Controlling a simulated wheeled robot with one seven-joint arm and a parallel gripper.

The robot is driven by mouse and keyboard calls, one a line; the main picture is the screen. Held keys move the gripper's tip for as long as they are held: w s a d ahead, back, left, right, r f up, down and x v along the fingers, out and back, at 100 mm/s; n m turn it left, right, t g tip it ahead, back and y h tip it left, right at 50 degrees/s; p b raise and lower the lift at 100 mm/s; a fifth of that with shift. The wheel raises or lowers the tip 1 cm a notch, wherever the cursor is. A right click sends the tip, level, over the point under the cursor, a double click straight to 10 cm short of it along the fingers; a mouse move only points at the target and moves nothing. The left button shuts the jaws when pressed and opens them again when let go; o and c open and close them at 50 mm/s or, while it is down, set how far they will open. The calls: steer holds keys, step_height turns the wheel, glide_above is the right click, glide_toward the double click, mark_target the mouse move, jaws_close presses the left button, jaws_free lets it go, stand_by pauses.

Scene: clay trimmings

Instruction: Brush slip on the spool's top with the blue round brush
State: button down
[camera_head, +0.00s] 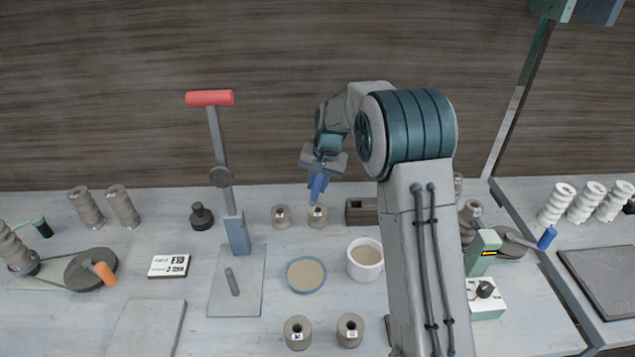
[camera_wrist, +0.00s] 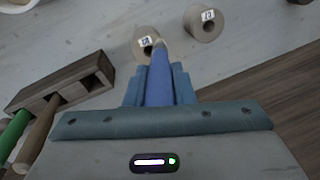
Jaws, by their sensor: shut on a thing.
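My gripper (camera_head: 320,172) is shut on the blue round brush (camera_head: 318,187), which points down over a grey-brown clay spool (camera_head: 317,220). In the wrist view, the blue brush (camera_wrist: 158,85) sits between the fingers (camera_wrist: 159,88). Its tip overlaps the labelled spool (camera_wrist: 142,46) there; I cannot tell whether it touches the top. A second similar spool (camera_head: 281,219) stands just to the left; it also shows in the wrist view (camera_wrist: 205,24). A pale cup of beige liquid (camera_head: 365,272) stands nearer me. A blue-rimmed round dish with beige content (camera_head: 306,288) is left of it.
A wooden brush holder (camera_head: 361,212) stands right of the spool; green and brown handles (camera_wrist: 16,132) show there in the wrist view. Two more spools (camera_head: 298,334) stand in front. A red-handled lever press (camera_head: 237,235) is to the left. My arm hides part of the right side.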

steer(key=shift+r, duration=0.35)
steer(key=shift+d, duration=0.1)
steer(key=shift+s+d, duration=0.55)
steer(key=shift+d, duration=0.3)
steer(key=shift+f+b, duration=0.4)
steer(key=shift+b, duration=0.1)
steer(key=shift+r, duration=0.1)
stand_by(0.5)
